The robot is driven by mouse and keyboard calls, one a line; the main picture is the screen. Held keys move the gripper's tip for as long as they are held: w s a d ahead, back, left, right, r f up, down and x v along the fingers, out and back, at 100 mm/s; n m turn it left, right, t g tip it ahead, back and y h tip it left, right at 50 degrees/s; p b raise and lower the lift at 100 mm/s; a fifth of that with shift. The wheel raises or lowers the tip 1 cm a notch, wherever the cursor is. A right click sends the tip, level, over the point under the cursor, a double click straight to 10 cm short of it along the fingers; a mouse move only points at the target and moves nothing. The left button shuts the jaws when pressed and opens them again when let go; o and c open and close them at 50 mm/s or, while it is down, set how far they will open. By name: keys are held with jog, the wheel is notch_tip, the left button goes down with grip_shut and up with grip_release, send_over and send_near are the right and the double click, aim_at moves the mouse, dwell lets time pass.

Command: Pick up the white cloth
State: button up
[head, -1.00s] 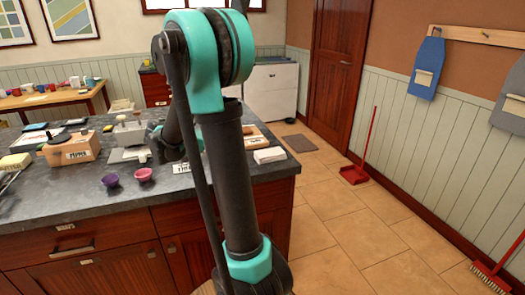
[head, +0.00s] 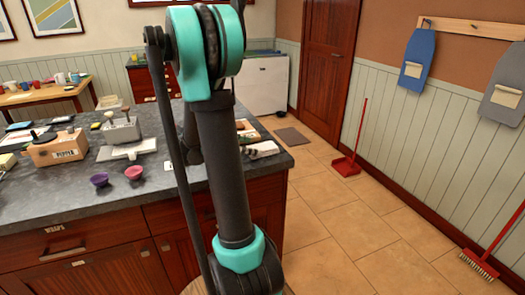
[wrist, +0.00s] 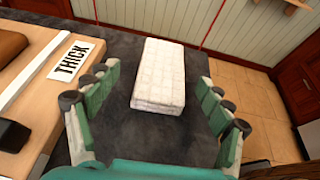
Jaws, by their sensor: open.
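The white cloth (wrist: 160,75) is a folded, quilted-looking block lying on the dark countertop in the wrist view. It also shows in the head view (head: 266,148) near the counter's right end, partly hidden. My gripper (wrist: 158,80) is open, with one green finger left of the cloth and the other right of it. Dark gaps show between the cloth and both fingers, and nothing is held. The cloth's near end lies between the fingers and its far end extends beyond them. In the head view my arm hides most of the gripper.
A wooden box or board with a "THICK" label (wrist: 72,60) lies close to the left finger. The counter (head: 60,205) ends just right of the cloth, above tiled floor.

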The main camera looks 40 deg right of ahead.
aim_at(261, 147)
jog(key=x, duration=0.5)
jog(key=shift+s+r, duration=0.1)
jog(key=shift+s, duration=0.05)
jog(key=c, duration=1.1)
jog(key=shift+r, duration=0.1)
notch_tip(261, 147, up, 20)
jog(key=shift+f, duration=0.1)
